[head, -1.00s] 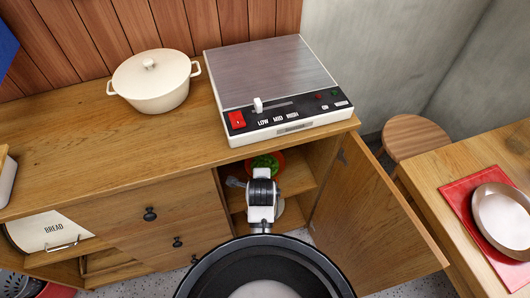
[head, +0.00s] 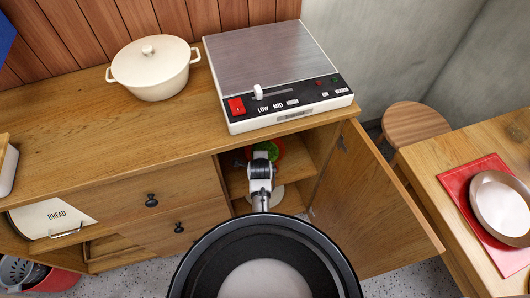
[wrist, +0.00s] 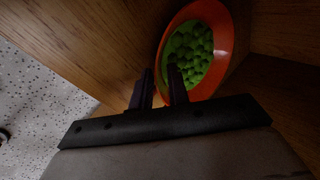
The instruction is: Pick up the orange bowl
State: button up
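The orange bowl (wrist: 224,74) stands on a shelf inside the open cabinet and holds a heap of small round green things. In the head view only part of the orange bowl (head: 279,149) shows, as my arm and the countertop cover the rest. In the head view my arm hides the fingertips.
The cabinet door (head: 376,205) stands open on the right. A hot plate (head: 275,75) and a cream pot (head: 152,67) stand on the counter above. A pale round thing (head: 278,193) lies lower in the cabinet. A stool (head: 413,116) and a table (head: 426,165) stand at the right.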

jog(key=shift+x, duration=0.9)
grip_shut()
jog(key=shift+s+d+r+p, duration=0.1)
jog(key=shift+s+r+p, duration=0.05)
jog(key=shift+r+p, duration=0.2)
